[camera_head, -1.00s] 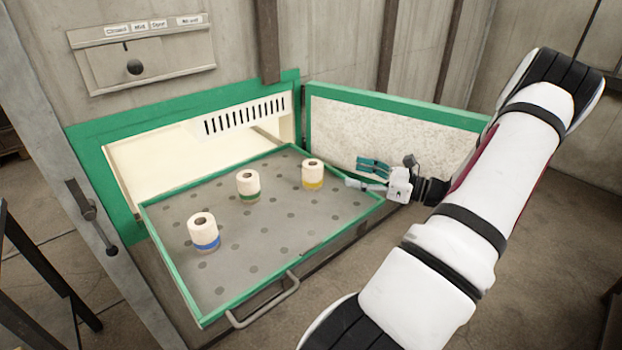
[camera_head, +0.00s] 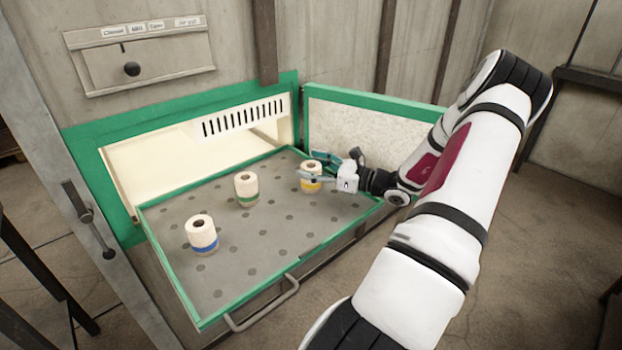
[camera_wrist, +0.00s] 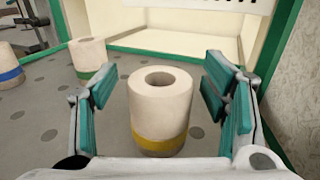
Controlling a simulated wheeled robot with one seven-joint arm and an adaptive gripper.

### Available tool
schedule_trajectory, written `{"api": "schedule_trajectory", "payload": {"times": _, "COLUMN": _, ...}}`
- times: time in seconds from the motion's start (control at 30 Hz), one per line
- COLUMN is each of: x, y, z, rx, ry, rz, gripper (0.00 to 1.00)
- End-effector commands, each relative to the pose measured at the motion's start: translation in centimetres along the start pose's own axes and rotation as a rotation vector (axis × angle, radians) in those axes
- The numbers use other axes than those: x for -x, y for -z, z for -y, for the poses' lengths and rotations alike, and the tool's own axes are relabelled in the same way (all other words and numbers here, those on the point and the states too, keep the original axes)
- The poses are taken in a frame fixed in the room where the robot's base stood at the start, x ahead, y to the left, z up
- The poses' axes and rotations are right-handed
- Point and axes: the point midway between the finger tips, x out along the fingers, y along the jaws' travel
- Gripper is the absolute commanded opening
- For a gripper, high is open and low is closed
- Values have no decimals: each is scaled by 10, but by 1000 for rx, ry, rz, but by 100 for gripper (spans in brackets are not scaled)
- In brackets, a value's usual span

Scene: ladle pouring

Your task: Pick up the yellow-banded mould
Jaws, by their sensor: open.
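The yellow-banded mould (camera_head: 311,184) is a cream cylinder with a hole in its top and a yellow band near its base. It stands upright at the right of the perforated tray. In the wrist view the mould (camera_wrist: 160,105) stands between the two green-padded fingers of my gripper (camera_wrist: 163,95), with a visible gap on each side. In the head view my open gripper (camera_head: 322,167) reaches it from the right, and its fingers partly cover the mould.
A green-banded mould (camera_head: 246,189) and a blue-banded mould (camera_head: 202,233) stand on the same grey tray (camera_head: 235,285), to the left. The tray has a green rim and a front handle (camera_head: 265,305). An open green-framed door (camera_head: 370,121) stands behind my gripper.

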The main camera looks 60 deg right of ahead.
Motion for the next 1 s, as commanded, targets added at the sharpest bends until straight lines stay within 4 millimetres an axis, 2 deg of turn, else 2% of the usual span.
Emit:
{"api": "schedule_trajectory", "payload": {"times": 0.27, "x": -5, "y": 0, "z": 0, "rx": 0, "ry": 1, "rz": -2, "gripper": 66}}
{"api": "schedule_trajectory", "payload": {"times": 0.5, "x": -5, "y": 0, "z": 0, "rx": 0, "ry": 1, "rz": -1, "gripper": 11}}
{"api": "schedule_trajectory", "payload": {"times": 0.53, "x": -5, "y": 0, "z": 0, "rx": 0, "ry": 1, "rz": -1, "gripper": 7}}
{"api": "schedule_trajectory", "payload": {"times": 0.83, "x": -5, "y": -4, "z": 0, "rx": 2, "ry": 0, "rz": -1, "gripper": 7}}
{"api": "schedule_trajectory", "payload": {"times": 1.0, "x": -4, "y": -29, "z": 0, "rx": 4, "ry": 0, "rz": -1, "gripper": 7}}
